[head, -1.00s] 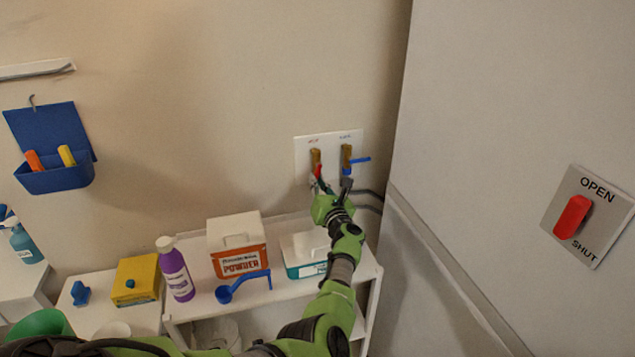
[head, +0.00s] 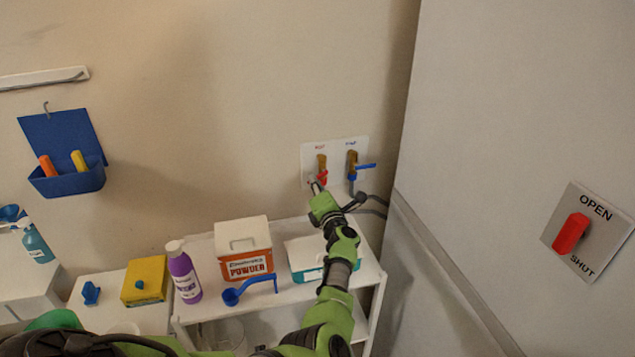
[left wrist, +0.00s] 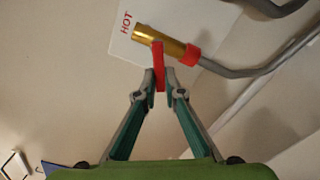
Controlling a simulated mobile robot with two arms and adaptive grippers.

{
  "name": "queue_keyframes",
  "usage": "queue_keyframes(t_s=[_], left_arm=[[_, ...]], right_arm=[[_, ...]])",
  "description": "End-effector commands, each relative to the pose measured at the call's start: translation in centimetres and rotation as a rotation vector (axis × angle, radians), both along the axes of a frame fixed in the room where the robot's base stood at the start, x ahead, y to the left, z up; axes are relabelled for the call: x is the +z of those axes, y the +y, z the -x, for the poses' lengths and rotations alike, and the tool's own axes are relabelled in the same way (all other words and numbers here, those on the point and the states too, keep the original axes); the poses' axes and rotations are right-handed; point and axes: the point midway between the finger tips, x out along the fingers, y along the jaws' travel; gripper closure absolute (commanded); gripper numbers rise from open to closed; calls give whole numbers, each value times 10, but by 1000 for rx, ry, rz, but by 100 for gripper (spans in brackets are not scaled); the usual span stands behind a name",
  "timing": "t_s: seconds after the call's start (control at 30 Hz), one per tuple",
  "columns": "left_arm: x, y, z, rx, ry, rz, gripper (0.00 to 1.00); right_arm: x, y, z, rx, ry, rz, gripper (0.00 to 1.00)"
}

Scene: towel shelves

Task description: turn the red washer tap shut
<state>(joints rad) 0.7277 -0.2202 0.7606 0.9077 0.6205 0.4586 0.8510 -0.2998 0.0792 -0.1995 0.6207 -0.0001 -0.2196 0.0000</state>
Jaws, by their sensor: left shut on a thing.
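The red washer tap sits on a white wall plate (head: 308,158) marked HOT. Its brass body (head: 321,162) and red handle (head: 322,177) show in the head view. My left gripper (head: 317,186) reaches up to it from below. In the left wrist view the fingertips (left wrist: 161,80) are shut on the red handle (left wrist: 158,60), which stands at a steep angle across the brass body (left wrist: 160,41). A red collar (left wrist: 192,56) joins the body to a grey hose. My right gripper is out of view.
A second tap with a blue handle (head: 365,166) is close on the right. Grey hoses (head: 372,205) hang below. A powder box (head: 243,248), a purple bottle (head: 184,275) and a blue scoop (head: 250,287) stand on the shelf below. A panel with an OPEN/SHUT red lever (head: 571,233) is at right.

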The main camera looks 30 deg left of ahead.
Motion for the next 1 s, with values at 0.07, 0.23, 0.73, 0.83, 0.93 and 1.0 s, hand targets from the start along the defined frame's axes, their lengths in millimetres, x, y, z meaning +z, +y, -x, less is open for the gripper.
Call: queue_keyframes(t_s=[0.07, 0.23, 0.73, 0.83, 0.93, 1.0], left_arm=[[8, 3, 1, 3, 52, -50, 100], [14, 4, 3, 3, 162, -148, 100], [23, 5, 4, 3, 353, -319, 100], [23, 5, 3, 3, 367, -331, 100], [23, 5, 3, 3, 374, -337, 100], [24, 5, 3, 4, 375, -340, 100]], right_arm=[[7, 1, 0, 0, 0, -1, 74], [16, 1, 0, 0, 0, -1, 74], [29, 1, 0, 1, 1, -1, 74], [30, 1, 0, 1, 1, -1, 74], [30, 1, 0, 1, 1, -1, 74], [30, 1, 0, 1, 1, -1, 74]])
